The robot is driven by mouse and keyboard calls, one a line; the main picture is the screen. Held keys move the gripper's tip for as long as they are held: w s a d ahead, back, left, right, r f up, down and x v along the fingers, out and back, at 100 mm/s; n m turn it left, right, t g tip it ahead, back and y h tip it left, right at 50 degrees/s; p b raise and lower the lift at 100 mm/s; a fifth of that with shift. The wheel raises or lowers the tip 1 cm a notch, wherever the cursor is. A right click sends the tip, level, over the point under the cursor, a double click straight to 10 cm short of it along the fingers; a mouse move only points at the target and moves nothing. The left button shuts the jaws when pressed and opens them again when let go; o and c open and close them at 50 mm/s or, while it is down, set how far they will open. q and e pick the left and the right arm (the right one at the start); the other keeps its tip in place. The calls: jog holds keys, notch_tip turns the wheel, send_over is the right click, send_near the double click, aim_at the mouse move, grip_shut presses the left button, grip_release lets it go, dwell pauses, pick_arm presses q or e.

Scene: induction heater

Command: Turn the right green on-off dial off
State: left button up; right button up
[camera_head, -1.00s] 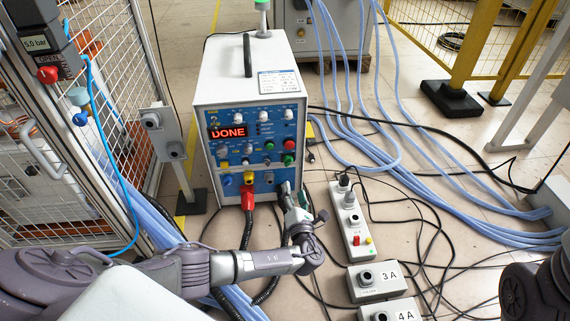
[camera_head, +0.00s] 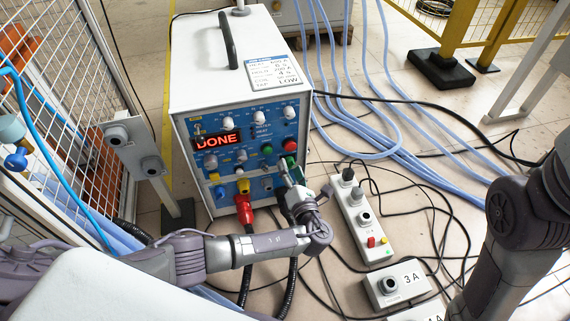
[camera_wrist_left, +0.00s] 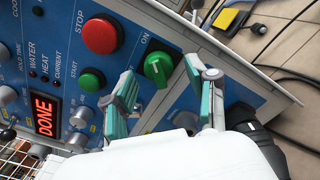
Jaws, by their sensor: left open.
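The green on-off dial (camera_wrist_left: 157,68) is on the blue front panel, beside the "ON" label, with a white mark on its face. In the head view the dial (camera_head: 293,161) is at the panel's right side, partly covered by my gripper. My left gripper (camera_wrist_left: 160,73) is open, its teal-padded fingers on either side of the dial in the wrist view. I cannot tell whether they touch it. The left gripper (camera_head: 287,182) also shows low at the panel's right side in the head view. My right gripper is out of view; only part of its arm shows.
The white heater cabinet (camera_head: 205,85) shows "DONE" on a red display (camera_head: 217,141). A red stop button (camera_wrist_left: 100,36) and green start button (camera_wrist_left: 92,80) are close to the dial. A power strip (camera_head: 362,225), switch box (camera_head: 397,287) and cables lie on the floor to the right.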

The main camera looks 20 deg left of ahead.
pick_arm(q)
grip_shut()
dwell(0.3)
